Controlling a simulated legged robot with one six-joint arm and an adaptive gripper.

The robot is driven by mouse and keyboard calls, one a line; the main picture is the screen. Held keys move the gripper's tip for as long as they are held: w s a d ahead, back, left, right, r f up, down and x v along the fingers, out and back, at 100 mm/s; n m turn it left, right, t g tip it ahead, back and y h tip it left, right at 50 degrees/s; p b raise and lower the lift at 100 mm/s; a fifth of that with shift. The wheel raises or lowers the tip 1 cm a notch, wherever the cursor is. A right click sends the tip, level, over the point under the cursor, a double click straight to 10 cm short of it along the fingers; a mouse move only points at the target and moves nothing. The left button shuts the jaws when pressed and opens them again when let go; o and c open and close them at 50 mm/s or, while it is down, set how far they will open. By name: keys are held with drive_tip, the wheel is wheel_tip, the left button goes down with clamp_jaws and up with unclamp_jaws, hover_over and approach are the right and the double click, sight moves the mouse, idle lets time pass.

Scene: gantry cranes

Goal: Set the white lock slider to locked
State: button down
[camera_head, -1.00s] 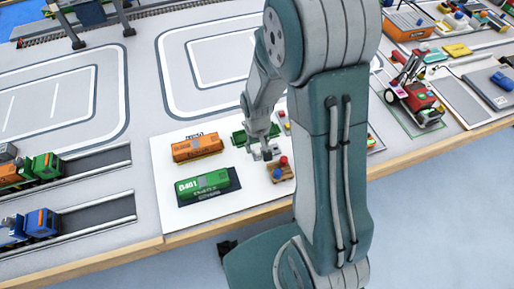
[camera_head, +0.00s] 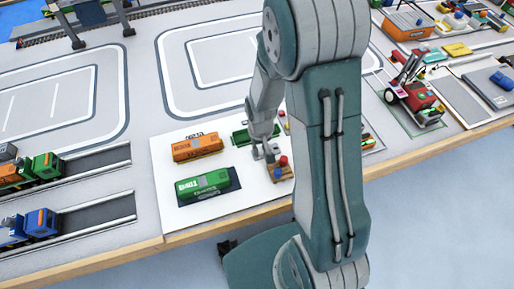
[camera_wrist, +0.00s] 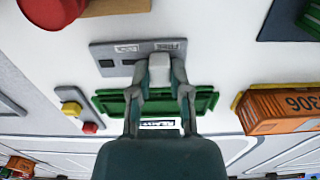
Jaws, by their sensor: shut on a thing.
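The white lock slider (camera_wrist: 160,68) stands on a grey plate (camera_wrist: 105,52) in the wrist view. The plate carries two small labels along its far edge, too small to read surely, and dark slots show left of the slider. My gripper (camera_wrist: 160,84) is shut on the slider, one finger on each side. In the head view my gripper (camera_head: 267,153) is low over the white board (camera_head: 165,150), and the slider cannot be made out there.
A green tray (camera_wrist: 105,103) lies under my fingers. An orange container (camera_wrist: 285,108) is to the right in the wrist view. A green container (camera_head: 203,184) lies at the board's front.

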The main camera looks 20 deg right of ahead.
sight(271, 149)
drive_tip(key=d, duration=0.3)
drive_tip(key=shift+d, duration=0.2)
drive_tip(key=shift+a, duration=0.1)
drive_tip(key=c, duration=0.6)
unclamp_jaws()
drive_tip(key=shift+o, duration=0.2)
drive_tip(key=shift+d, duration=0.25)
drive_tip(key=shift+a+r, duration=0.15)
drive_tip(key=shift+r, duration=0.35)
wheel_tip(271, 149, up, 11)
